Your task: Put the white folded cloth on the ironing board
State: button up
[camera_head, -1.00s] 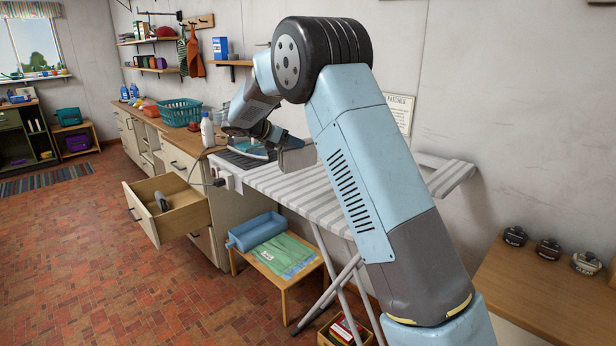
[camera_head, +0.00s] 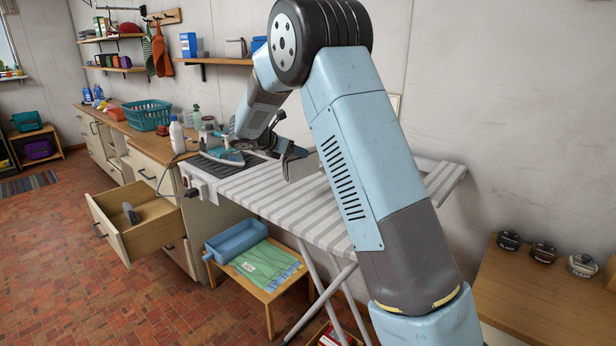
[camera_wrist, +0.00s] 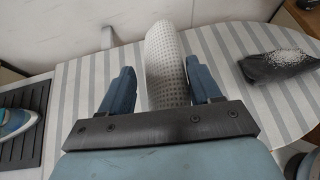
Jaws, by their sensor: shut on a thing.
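The white folded cloth (camera_wrist: 166,62), with a waffle-like texture, stands between the two blue fingers of my gripper (camera_wrist: 160,66) in the wrist view. My gripper is shut on it. The striped grey-and-white ironing board (camera_wrist: 224,48) lies behind and below the cloth; it also shows in the head view (camera_head: 285,208). In the head view my gripper (camera_head: 284,150) is over the far left part of the board, partly hidden by my arm. I cannot tell whether the cloth touches the board.
A blue iron (camera_wrist: 15,121) rests on a dark ribbed pad (camera_wrist: 25,148) at the board's left end. A dark grey, white-speckled item (camera_wrist: 278,64) is at the right in the wrist view. An open drawer (camera_head: 140,213) juts out from the counter. The board's middle looks clear.

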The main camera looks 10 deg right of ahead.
jog(key=s+d+f, duration=0.1)
jog(key=d+f, duration=0.3)
jog(key=f, duration=0.5)
jog(key=shift+s+d, duration=0.25)
jog(key=shift+d, duration=0.1)
jog(key=o, duration=1.6)
